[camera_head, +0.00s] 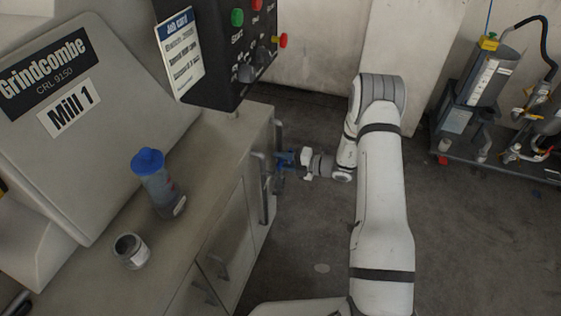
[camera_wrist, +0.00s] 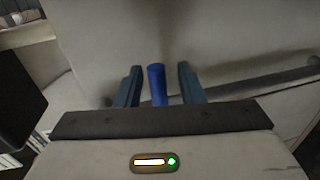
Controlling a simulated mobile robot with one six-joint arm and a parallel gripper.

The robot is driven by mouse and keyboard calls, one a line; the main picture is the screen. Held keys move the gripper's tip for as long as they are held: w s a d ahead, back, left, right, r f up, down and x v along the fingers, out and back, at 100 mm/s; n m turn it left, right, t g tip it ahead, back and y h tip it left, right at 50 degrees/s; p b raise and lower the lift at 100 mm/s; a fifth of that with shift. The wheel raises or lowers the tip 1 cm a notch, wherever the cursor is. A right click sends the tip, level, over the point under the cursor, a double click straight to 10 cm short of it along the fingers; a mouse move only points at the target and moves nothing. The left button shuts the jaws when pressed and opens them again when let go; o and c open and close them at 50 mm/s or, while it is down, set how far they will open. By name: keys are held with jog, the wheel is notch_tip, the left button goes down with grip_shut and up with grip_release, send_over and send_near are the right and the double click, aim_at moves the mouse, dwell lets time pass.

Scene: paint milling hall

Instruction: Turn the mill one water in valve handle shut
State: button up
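A blue valve handle (camera_wrist: 157,84) stands between the two fingers of my gripper (camera_wrist: 158,86) in the wrist view. A gap shows on each side of it, so the fingers are open around it and not pressed on it. In the head view my gripper (camera_head: 285,160) reaches left to the side of the Mill 1 cabinet, low beside the pipes. The blue there is small, and I cannot separate handle from fingers. The valve body is hidden.
The Mill 1 cabinet (camera_head: 216,147) carries a blue-capped bottle (camera_head: 158,185) and a small open jar (camera_head: 131,251). A control box (camera_head: 222,50) with buttons hangs above. A grey pipe (camera_wrist: 262,87) runs behind the handle. A cart with a tank (camera_head: 487,85) stands right; floor between is clear.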

jog(key=v, duration=0.8)
dwell(0.4)
